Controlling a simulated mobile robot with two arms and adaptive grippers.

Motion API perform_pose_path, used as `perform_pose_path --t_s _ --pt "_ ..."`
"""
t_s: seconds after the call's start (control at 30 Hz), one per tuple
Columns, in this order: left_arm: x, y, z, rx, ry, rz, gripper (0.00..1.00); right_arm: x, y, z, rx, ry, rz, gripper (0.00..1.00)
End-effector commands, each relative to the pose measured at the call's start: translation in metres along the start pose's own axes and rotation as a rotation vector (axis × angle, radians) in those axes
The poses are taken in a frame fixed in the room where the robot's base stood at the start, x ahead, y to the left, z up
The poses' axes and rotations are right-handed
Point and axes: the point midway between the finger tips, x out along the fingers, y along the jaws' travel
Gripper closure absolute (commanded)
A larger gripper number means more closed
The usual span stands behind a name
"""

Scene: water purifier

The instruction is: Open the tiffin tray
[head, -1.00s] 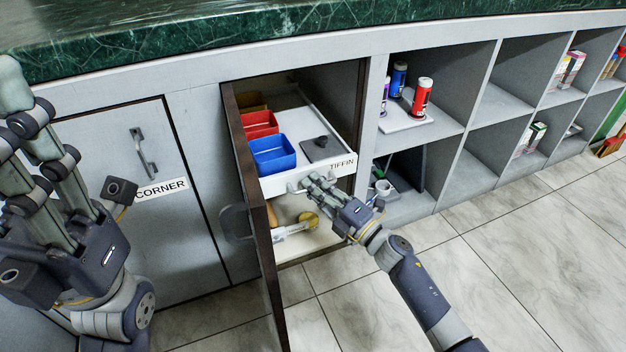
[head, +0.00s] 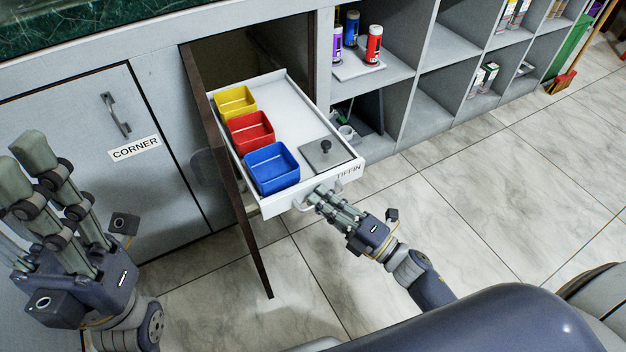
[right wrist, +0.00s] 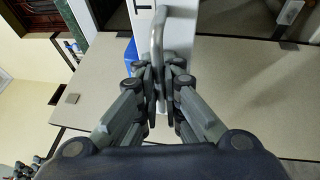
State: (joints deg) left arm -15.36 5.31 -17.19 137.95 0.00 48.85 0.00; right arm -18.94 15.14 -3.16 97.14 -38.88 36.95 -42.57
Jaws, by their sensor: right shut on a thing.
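The white tiffin tray (head: 299,108) is pulled well out of its cabinet, with a label reading TIFFIN on its front. It holds a yellow box (head: 235,103), a red box (head: 250,131), a blue box (head: 271,168) and a grey lid with a black knob (head: 325,154). My right gripper (head: 318,197) is shut on the tray's handle (head: 303,204). In the right wrist view the handle (right wrist: 158,40) runs between the fingers. My left gripper (head: 45,185) is raised at the left, away from the tray, with its fingers apart and nothing between them.
The dark cabinet door (head: 228,190) stands open just left of the tray. A closed door labelled CORNER (head: 80,160) is further left. Shelves with bottles (head: 373,44) are on the right. The tiled floor (head: 470,190) in front is clear.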

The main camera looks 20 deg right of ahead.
Motion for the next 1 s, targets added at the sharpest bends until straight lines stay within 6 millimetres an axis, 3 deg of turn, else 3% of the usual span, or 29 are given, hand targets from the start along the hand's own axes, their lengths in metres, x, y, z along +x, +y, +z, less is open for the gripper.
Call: perform_pose_path --t_s 0.2,0.6,0.7,0.73,1.0 --pt "-0.002 0.000 -0.001 -0.002 -0.011 -0.005 0.60 -0.014 0.003 -0.004 -0.001 -0.004 -0.002 1.00" --pt "-0.002 0.000 -0.001 -0.002 -0.012 -0.005 0.60 -0.016 0.003 -0.004 -0.002 -0.004 -0.002 1.00" --pt "-0.002 0.000 -0.001 -0.002 -0.012 -0.005 0.60 -0.016 0.003 -0.004 -0.002 -0.004 -0.002 0.75" --pt "-0.002 0.000 -0.001 -0.003 -0.012 -0.005 0.60 -0.015 0.003 -0.004 -0.001 -0.004 -0.002 0.73" --pt "-0.002 0.000 -0.001 -0.002 -0.012 -0.005 0.60 -0.015 0.003 -0.005 0.000 -0.002 0.000 0.73"
